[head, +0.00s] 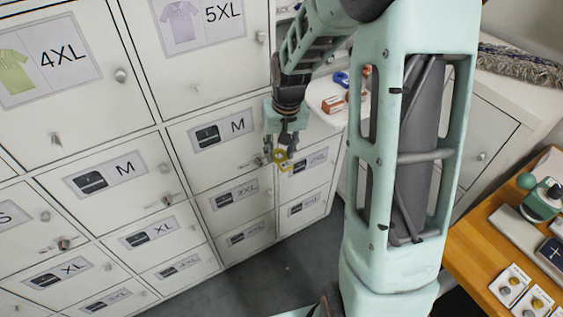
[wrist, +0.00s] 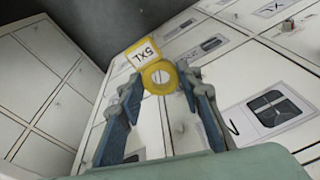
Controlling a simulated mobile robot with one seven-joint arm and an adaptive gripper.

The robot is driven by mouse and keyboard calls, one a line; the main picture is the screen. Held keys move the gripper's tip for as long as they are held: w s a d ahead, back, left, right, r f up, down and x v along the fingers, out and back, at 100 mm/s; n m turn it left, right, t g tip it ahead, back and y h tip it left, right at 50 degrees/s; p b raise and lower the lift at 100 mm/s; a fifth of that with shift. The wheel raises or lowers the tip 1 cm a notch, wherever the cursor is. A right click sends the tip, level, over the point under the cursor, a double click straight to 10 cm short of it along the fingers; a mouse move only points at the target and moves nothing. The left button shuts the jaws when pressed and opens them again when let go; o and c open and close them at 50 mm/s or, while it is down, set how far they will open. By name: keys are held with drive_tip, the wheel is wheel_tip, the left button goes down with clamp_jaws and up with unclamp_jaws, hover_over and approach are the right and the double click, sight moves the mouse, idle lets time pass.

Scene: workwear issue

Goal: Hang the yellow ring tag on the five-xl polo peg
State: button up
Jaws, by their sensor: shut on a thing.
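The yellow ring tag (head: 281,155) hangs in the tips of my gripper (head: 283,150), in front of the drawer fronts below and right of the 5XL door. In the wrist view the ring (wrist: 147,74) sits between my two fingers (wrist: 160,92), and its square plate reads 5XL. My gripper is shut on the ring. The five-xl polo door (head: 170,75) is at the top of the head view, with a purple polo label (head: 200,20). A small metal fitting (head: 197,87) sticks out low on this door; I cannot tell if it is the peg.
The 4XL polo door (head: 60,110) stands left. Doors marked M (head: 217,132) and other sizes lie below, some with fittings sticking out. A white surface (head: 325,95) holding small items is right of the lockers. A wooden table (head: 485,245) is at lower right.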

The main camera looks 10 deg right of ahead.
drive_tip(key=w+t+b, duration=0.2)
drive_tip(key=w+t, duration=0.1)
drive_tip(key=w, duration=0.2)
drive_tip(key=n+t+y+b, duration=0.3)
drive_tip(key=t+y+b, duration=0.55)
drive_tip(key=t, duration=0.25)
approach(199, 94)
drive_tip(key=a, duration=0.1)
drive_tip(key=shift+w+d+x, duration=0.1)
drive_tip(key=shift+d+x, duration=0.05)
drive_tip(key=shift+x, duration=1.1)
drive_tip(key=shift+w+d+x, duration=0.1)
drive_tip(key=shift+d+x, duration=0.05)
drive_tip(key=shift+x, duration=1.1)
drive_tip(key=shift+w+d+x, duration=0.1)
drive_tip(key=shift+x, duration=1.15)
drive_tip(key=shift+w+a+f+b, duration=0.2)
drive_tip(key=shift+w+f+b, duration=0.1)
drive_tip(key=shift+w+b, duration=0.35)
